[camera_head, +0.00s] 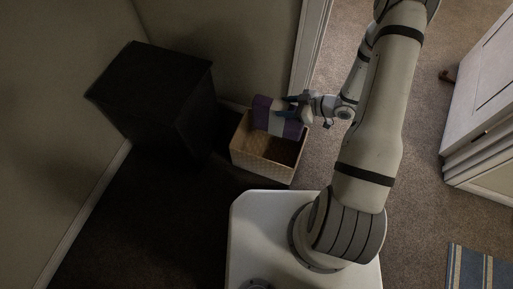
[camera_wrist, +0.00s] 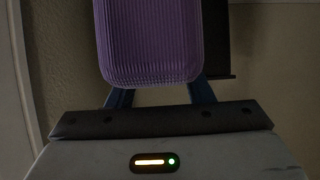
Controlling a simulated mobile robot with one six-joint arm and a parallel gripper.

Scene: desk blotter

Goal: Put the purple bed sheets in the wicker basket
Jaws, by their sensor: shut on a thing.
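The purple bed sheets (camera_head: 262,113), a folded bundle with a pale band, are held over the wicker basket. The wicker basket (camera_head: 262,168) is tan and open-topped, and stands on the carpet in front of my base. My gripper (camera_head: 290,107) is shut on the bundle from the right side, above the basket's back part. In the wrist view the purple bed sheets (camera_wrist: 148,42) fill the upper middle, between the blue fingers of my gripper (camera_wrist: 160,92). Whether the bundle touches the basket's rim or inside cannot be told.
A black box-like cabinet (camera_head: 160,95) stands left of the basket against the wall. A white door frame (camera_head: 310,45) is behind it. A white piece of furniture (camera_head: 485,100) is at the right, with a striped rug (camera_head: 480,270) below. Carpet between is clear.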

